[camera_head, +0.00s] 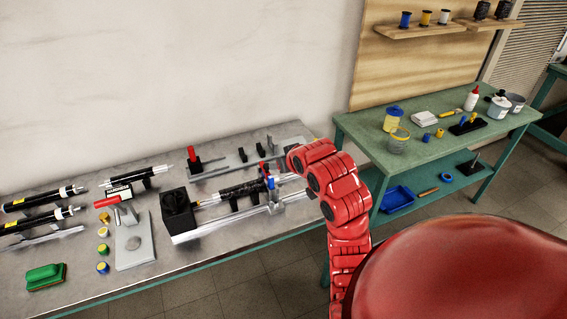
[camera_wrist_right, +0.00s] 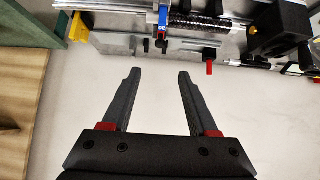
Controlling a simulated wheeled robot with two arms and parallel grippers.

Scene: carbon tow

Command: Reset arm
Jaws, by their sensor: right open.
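My right arm (camera_head: 338,190) is red and reaches up over the right end of the grey workbench (camera_head: 110,277); its gripper does not show clearly in the head view. In the right wrist view my right gripper (camera_wrist_right: 158,75) is open, with nothing between its two dark fingers and a pale plain surface behind them. A winding rig stands on the bench, with a black box (camera_head: 178,210) and a dark wrapped rod (camera_head: 243,189); the rod shows at the top of the wrist view (camera_wrist_right: 197,20). My left gripper is out of view.
A red-handled clamp (camera_head: 193,156) stands behind the rig. A green side table (camera_head: 440,150) with jars and tools stands right.

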